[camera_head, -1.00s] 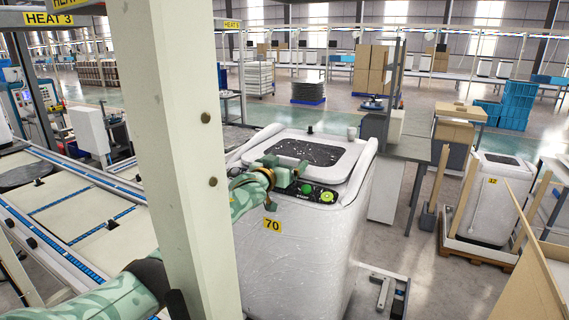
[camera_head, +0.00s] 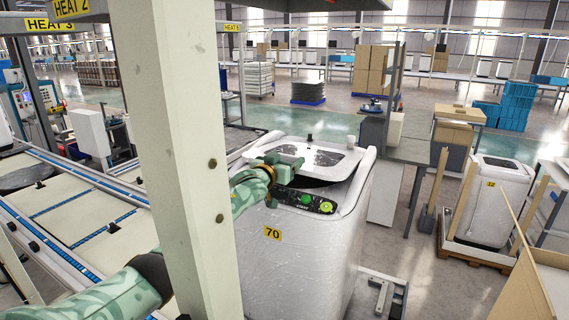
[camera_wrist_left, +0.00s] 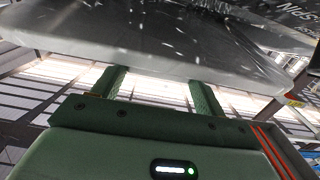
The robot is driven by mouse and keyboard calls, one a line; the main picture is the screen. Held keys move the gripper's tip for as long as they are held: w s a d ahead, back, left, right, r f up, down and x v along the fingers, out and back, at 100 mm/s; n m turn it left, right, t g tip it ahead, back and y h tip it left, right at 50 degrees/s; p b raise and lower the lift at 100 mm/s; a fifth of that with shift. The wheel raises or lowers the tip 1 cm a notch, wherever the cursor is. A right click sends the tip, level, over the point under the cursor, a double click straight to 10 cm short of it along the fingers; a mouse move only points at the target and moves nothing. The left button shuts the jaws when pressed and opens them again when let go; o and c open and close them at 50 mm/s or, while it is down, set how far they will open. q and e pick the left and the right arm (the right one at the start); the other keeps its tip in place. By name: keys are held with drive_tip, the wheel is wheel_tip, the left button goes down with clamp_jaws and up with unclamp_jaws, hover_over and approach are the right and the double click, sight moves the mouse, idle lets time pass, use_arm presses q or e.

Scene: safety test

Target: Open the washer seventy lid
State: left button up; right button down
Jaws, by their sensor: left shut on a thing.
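The white washer (camera_head: 295,262) with the yellow 70 label stands in the middle of the head view. Its lid (camera_head: 326,156), white with a dark window, is tilted up at the front, with a dark gap beneath its right front edge. My left gripper (camera_head: 287,163) is at the lid's front edge and shut on it. In the left wrist view the lid (camera_wrist_left: 150,45) spans the top, and the two green fingers (camera_wrist_left: 160,82) reach to its edge. The control panel (camera_head: 305,199) with green buttons lies just below the gripper. My right gripper is not in view.
A pale upright post (camera_head: 190,130) stands close in front and hides part of my left arm. A conveyor (camera_head: 75,215) runs along the left. A grey table (camera_head: 412,147) stands behind right. Another washer (camera_head: 492,205) sits on a pallet at right.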

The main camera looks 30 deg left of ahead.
use_arm(q)
drive_tip(key=r+p, duration=0.1)
drive_tip(key=r, duration=0.1)
drive_tip(key=w+r+p, duration=0.1)
drive_tip(key=r, duration=0.2)
drive_tip(key=w+r+p, duration=0.1)
drive_tip(key=r+p, duration=0.1)
drive_tip(key=r, duration=0.1)
drive_tip(key=shift+w+a+r, duration=0.1)
drive_tip(key=shift+w+r, duration=0.7)
drive_tip(key=shift+r, duration=0.25)
drive_tip(key=shift+w+r, duration=0.6)
drive_tip(key=shift+r, duration=0.3)
drive_tip(key=shift+w+r, duration=0.65)
drive_tip(key=shift+r, duration=0.25)
drive_tip(key=o, duration=1.4)
drive_tip(key=shift+a, duration=0.1)
drive_tip(key=shift+f, duration=0.1)
